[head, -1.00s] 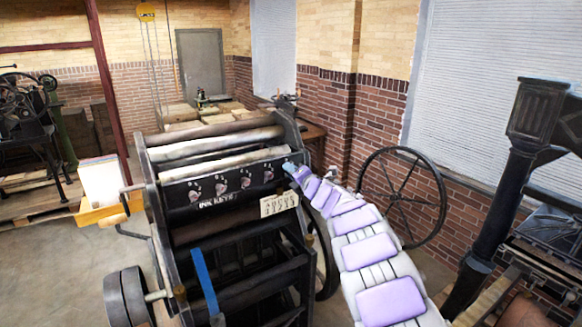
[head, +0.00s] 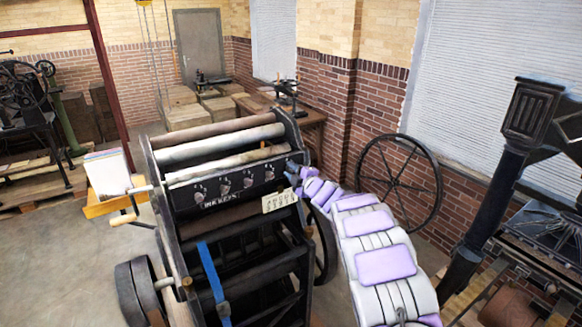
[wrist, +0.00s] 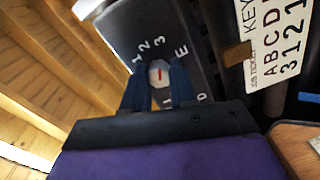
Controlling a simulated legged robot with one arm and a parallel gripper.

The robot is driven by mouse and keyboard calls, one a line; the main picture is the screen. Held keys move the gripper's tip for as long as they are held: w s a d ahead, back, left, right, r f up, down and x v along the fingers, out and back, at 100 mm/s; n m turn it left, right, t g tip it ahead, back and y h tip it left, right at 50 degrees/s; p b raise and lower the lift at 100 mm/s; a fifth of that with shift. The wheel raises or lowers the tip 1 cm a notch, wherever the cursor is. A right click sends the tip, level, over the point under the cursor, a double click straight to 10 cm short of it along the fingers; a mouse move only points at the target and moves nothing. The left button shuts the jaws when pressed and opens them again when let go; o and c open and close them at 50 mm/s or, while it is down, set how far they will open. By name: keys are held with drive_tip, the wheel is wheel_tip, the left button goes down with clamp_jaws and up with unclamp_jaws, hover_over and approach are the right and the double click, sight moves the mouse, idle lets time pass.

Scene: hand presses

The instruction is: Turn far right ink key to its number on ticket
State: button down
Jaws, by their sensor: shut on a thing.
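The press has a black ink key panel (head: 215,203) with a row of pale keys. My gripper (head: 294,168) is at its right end and hides the far right key in the head view. In the wrist view, my gripper (wrist: 160,88) has its two blue fingers closed on either side of the key knob (wrist: 160,72). The knob is pale with a red mark, which looks roughly upright in that view. Numbers 1, 2, 3 arc above it, with an E to its right. The white ticket (wrist: 274,40) reads KEY, A B C D, 3 1 2 1; its end is cut off. It also hangs below the panel (head: 279,201).
A spoked wheel (head: 399,185) stands by the brick wall, right of my arm. A dark iron press (head: 505,165) is at the far right. A side tray with papers (head: 108,174) and a crank handle (head: 125,219) are on the left.

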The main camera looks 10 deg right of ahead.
drive_tip(key=shift+f+m, duration=0.3)
drive_tip(key=shift+m, duration=0.1)
drive_tip(key=c, duration=1.3)
unclamp_jaws()
drive_tip(key=o, duration=0.4)
drive_tip(key=shift+d, duration=0.15)
drive_tip(key=shift+r, duration=0.15)
drive_tip(key=shift+d, duration=0.1)
drive_tip(key=shift+s, duration=0.15)
drive_tip(key=b+v, duration=0.1)
drive_tip(key=v, duration=1.6)
